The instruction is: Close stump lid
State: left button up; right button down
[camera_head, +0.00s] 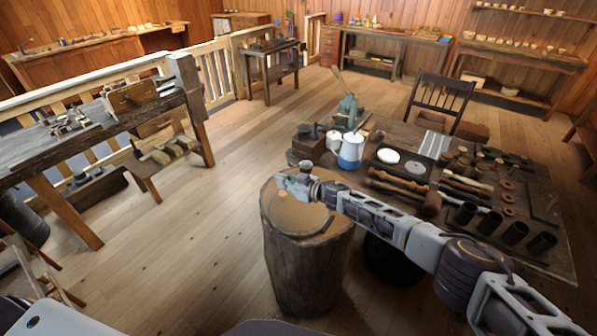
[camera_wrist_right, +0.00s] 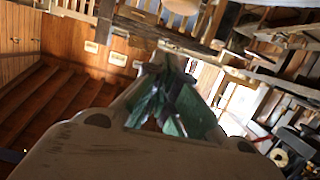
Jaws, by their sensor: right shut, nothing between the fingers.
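The wooden stump (camera_head: 308,268) stands upright on the floor in the middle of the head view, with dark bark sides and a paler round top (camera_head: 290,214). My left gripper is not in view.
A dark work table (camera_head: 545,235) stands close right of the stump, with a blue and white mug (camera_head: 351,150), mallets and several dark cups. A black round object (camera_head: 392,262) is on the floor beside the stump. The floor (camera_head: 190,240) to the left is clear.

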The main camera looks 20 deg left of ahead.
jog(key=shift+r, duration=0.3)
jog(key=s+d+r+p, duration=0.1)
jog(key=s+d+r, duration=0.1)
jog(key=d+r, duration=0.4)
jog(key=shift+s+d+r, duration=0.25)
jog(key=shift+s+d, duration=0.05)
jog(key=shift+d, duration=0.15)
dwell(0.3)
dwell(0.7)
